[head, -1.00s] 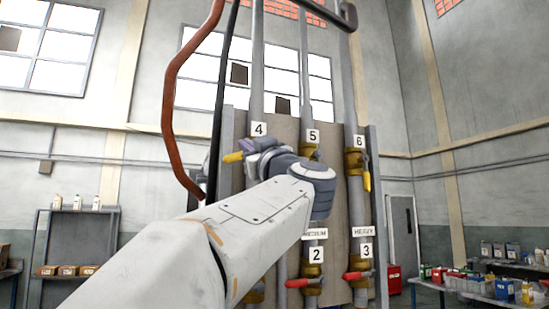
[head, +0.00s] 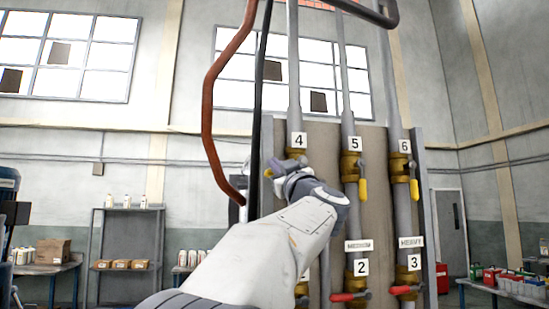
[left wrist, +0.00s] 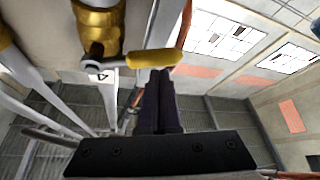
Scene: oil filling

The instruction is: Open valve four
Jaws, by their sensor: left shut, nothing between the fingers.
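Valve four (head: 296,153) is a brass valve on a grey pipe under the label 4, partly hidden by my left arm in the head view. In the left wrist view its brass body (left wrist: 97,25) is at the upper left. Its yellow handle (left wrist: 152,54) sticks out sideways, across the pipe. In the head view only a small yellow end (head: 268,172) shows beside my gripper. My left gripper (head: 274,167) is at the handle. Its dark fingers (left wrist: 160,92) are shut and empty, just beside the handle; I cannot tell whether they touch it.
Valves 5 (head: 350,165) and 6 (head: 400,168) stand to the right, with yellow handles hanging down. Valves 2 (head: 360,268) and 3 (head: 413,262) below have red handles turned sideways. A red-brown pipe (head: 207,110) and a black hose run close on the left.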

